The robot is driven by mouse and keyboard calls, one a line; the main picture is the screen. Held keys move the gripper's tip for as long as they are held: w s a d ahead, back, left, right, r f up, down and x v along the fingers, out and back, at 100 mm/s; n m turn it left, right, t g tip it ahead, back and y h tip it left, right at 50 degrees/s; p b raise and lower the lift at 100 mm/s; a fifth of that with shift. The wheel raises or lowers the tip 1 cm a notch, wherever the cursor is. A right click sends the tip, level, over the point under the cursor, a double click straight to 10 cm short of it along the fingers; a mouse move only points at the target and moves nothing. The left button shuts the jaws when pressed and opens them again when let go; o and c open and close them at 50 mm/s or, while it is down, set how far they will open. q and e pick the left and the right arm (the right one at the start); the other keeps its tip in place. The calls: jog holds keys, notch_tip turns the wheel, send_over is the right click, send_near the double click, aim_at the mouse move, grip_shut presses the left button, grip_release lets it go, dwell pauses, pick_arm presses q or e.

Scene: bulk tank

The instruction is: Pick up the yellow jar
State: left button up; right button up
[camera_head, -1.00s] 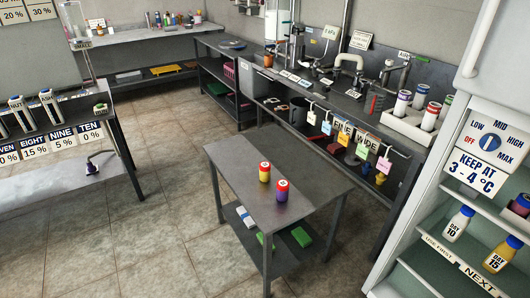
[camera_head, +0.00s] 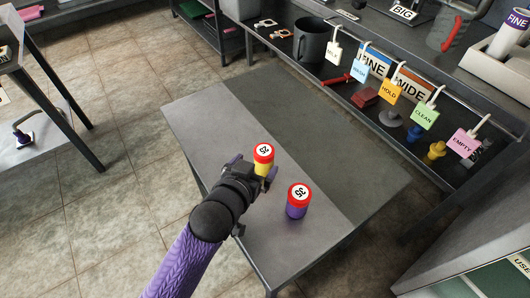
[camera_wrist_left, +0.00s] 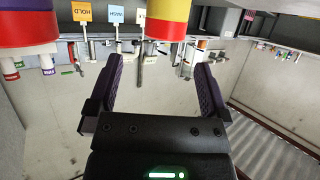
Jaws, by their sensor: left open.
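The yellow jar (camera_head: 264,168) has a red lid with a printed white top and stands upright on the grey table (camera_head: 240,238). A purple jar (camera_head: 297,209) with a similar red lid stands to its right and nearer. My left gripper (camera_head: 254,173) is open at the yellow jar, its purple fingers partly hiding the jar's lower body. In the left wrist view, the yellow jar (camera_wrist_left: 168,28) is at the top, just beyond the open fingers (camera_wrist_left: 157,62), with nothing between them. The purple jar (camera_wrist_left: 22,38) is at the top left there. My right gripper is not in view.
Behind the table stands a dark bench with a hanging row of coloured tags (camera_head: 389,92) and a grey mug (camera_head: 313,38). The table's far right half is clear.

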aim_at(263, 153)
pick_arm(q)
jog(key=b+x, duration=0.1)
jog(key=x, duration=0.1)
jog(key=b+x, duration=0.2)
jog(key=x, duration=0.1)
jog(key=b+x, duration=0.2)
jog(key=shift+w+a+f, duration=0.15)
jog(key=shift+a+f, duration=0.15)
jog(key=shift+f, duration=0.05)
jog(key=shift+w+r, duration=0.1)
jog(key=shift+r, duration=0.15)
jog(key=shift+c, duration=0.3)
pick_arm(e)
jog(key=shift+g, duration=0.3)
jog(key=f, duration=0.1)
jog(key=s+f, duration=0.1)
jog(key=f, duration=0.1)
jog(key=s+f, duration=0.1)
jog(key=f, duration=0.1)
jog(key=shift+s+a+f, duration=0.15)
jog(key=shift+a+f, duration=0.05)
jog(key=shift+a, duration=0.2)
